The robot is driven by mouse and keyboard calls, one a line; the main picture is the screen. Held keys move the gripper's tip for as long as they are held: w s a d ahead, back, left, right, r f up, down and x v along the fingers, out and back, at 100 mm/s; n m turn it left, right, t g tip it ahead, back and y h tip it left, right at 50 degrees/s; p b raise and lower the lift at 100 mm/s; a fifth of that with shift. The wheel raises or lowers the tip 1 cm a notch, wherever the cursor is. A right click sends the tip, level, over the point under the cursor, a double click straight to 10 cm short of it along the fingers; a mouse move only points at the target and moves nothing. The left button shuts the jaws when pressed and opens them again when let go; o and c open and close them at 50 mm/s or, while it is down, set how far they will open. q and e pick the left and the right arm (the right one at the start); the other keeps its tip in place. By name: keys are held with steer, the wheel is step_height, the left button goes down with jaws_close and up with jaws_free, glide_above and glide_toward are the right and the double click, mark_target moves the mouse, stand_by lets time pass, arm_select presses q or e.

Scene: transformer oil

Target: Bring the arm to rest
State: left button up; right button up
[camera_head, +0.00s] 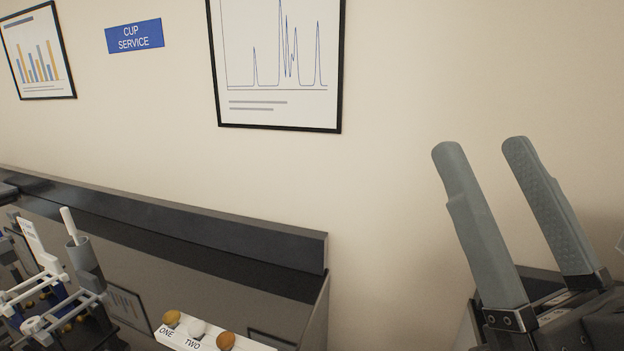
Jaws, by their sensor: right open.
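My right gripper (483,150) is large and close in the head view at the right. Its two grey fingers point upward and stand well apart, with only the wall behind them. It is open and empty, touching nothing that I can see. My left gripper does not show in this view.
A dark bench with a raised back ledge (180,215) runs along the wall at the lower left. A white apparatus (50,295) stands at its left. A white block (190,335) marked ONE and TWO sits at the bottom edge. The wall bears a blue CUP SERVICE sign (134,37).

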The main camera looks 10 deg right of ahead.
step_height(320, 180, up, 37)
steer(key=p, duration=3.4)
steer(key=shift+r+y, duration=0.2)
steer(key=shift+y, duration=0.1)
